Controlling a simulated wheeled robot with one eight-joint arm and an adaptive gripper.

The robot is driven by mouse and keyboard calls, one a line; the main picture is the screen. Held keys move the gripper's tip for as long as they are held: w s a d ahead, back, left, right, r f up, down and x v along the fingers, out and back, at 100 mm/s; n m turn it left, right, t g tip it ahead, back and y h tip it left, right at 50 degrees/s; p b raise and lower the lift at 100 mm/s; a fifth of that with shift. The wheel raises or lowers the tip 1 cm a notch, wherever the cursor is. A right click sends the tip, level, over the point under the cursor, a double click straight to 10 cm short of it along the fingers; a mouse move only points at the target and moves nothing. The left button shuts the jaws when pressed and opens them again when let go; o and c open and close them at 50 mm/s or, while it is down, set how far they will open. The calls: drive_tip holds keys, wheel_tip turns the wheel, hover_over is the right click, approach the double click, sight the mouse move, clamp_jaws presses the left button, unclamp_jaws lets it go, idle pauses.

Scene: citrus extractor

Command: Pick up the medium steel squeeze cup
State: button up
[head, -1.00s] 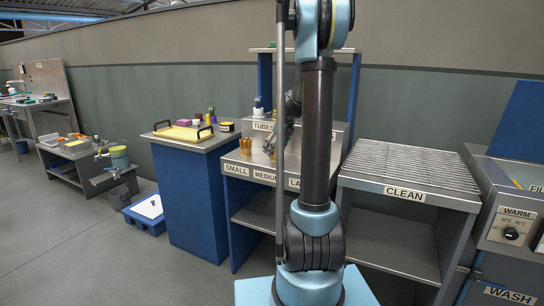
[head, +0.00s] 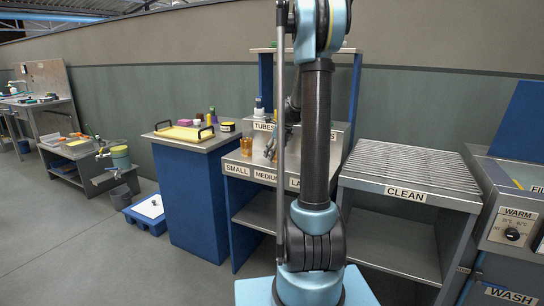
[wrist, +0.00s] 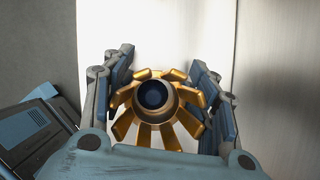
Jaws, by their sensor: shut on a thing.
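A squeeze cup (wrist: 155,130) with gold-coloured fingers spread around a dark round hub fills the middle of the wrist view. My gripper (wrist: 163,80) is shut on it, with a blue-padded finger on its left and right sides. In the head view my gripper (head: 271,150) is small and partly hidden by my arm, over the shelf marked SMALL, MEDIUM and a cut-off third label. The held cup cannot be made out clearly there. Another amber cup (head: 246,147) stands at the left, behind the SMALL label.
The labelled cup stand (head: 250,185) has a back panel marked TUBES. Left of it is a blue cabinet (head: 190,205) with a yellow tray (head: 184,133). Right is a ribbed rack (head: 410,168) marked CLEAN, its top empty, then a wash unit (head: 515,232).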

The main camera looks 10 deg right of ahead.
drive_tip(key=shift+r, duration=0.1)
wheel_tip(320, 180, up, 10)
idle(0.6)
